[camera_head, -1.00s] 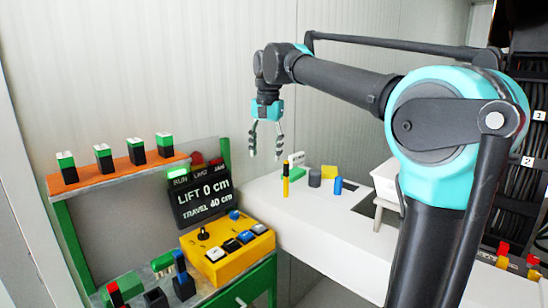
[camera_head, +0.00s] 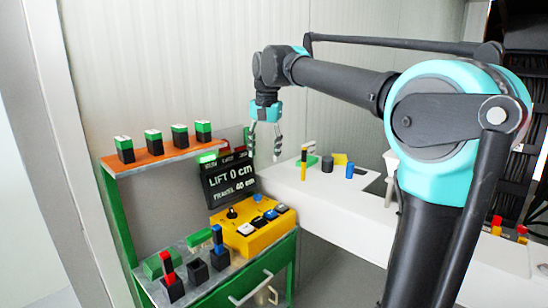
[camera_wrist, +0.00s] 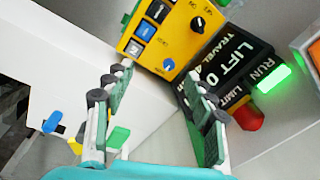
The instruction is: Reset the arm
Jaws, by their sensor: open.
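My gripper (camera_head: 265,143) hangs from my raised arm with its fingers pointing down, open and empty. In the head view it is in front of the pale wall, above the gap between the green bench and the white table. In the wrist view the two fingers (camera_wrist: 158,108) stand wide apart with nothing between them. Beyond them show the yellow control box (camera_wrist: 160,32) and the dark display (camera_wrist: 228,62). No finger visibly touches anything.
The green bench (camera_head: 195,295) carries the yellow control box (camera_head: 258,235), the display (camera_head: 228,180) and several coloured blocks. An orange shelf (camera_head: 150,163) holds several green-and-black blocks. The white table (camera_head: 345,222) holds small coloured items. A dark cable rack (camera_head: 525,110) stands at right.

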